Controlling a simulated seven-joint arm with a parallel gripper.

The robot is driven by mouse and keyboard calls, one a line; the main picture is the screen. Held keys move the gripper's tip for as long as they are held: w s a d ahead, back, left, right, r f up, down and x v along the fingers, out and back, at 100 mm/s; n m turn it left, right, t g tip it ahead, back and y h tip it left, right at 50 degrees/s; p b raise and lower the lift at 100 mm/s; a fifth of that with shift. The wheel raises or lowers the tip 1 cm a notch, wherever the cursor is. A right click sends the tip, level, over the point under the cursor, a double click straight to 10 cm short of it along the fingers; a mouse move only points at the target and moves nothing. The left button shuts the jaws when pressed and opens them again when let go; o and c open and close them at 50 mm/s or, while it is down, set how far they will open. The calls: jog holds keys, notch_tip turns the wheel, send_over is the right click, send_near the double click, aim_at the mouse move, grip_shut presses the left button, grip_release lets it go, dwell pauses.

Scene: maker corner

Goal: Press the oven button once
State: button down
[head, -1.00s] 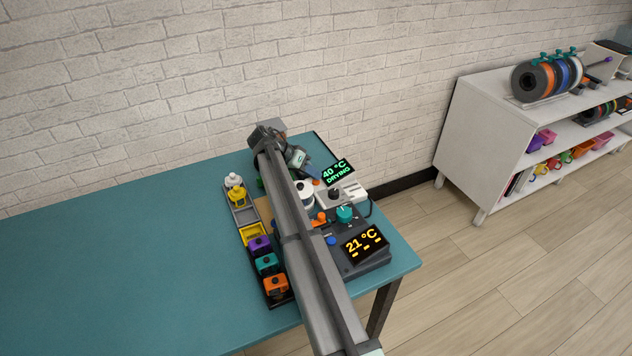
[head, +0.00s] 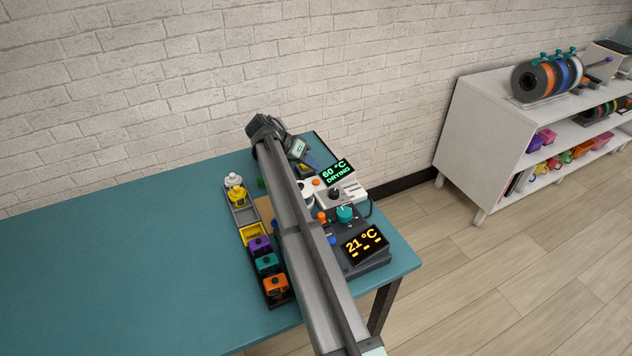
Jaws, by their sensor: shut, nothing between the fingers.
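A white unit (head: 355,189) stands at the right of the table; its dark screen (head: 338,173) reads 60 °C DRYING in green. It has an orange button (head: 316,182) and a black knob (head: 335,193). In front of it a dark unit (head: 378,260) has a screen (head: 364,245) reading 21 °C in yellow, a teal knob (head: 344,213) and a blue button (head: 331,240). No label tells which unit is the oven. My gripper (head: 312,164) is shut and empty behind the white unit, small in view, apart from the orange button as far as I can see.
My arm crosses the table and hides part of both units' left sides. The teal table (head: 120,270) is bare further left. A white shelf (head: 475,130) stands apart at the right.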

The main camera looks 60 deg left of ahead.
jog(key=shift+r, duration=1.1)
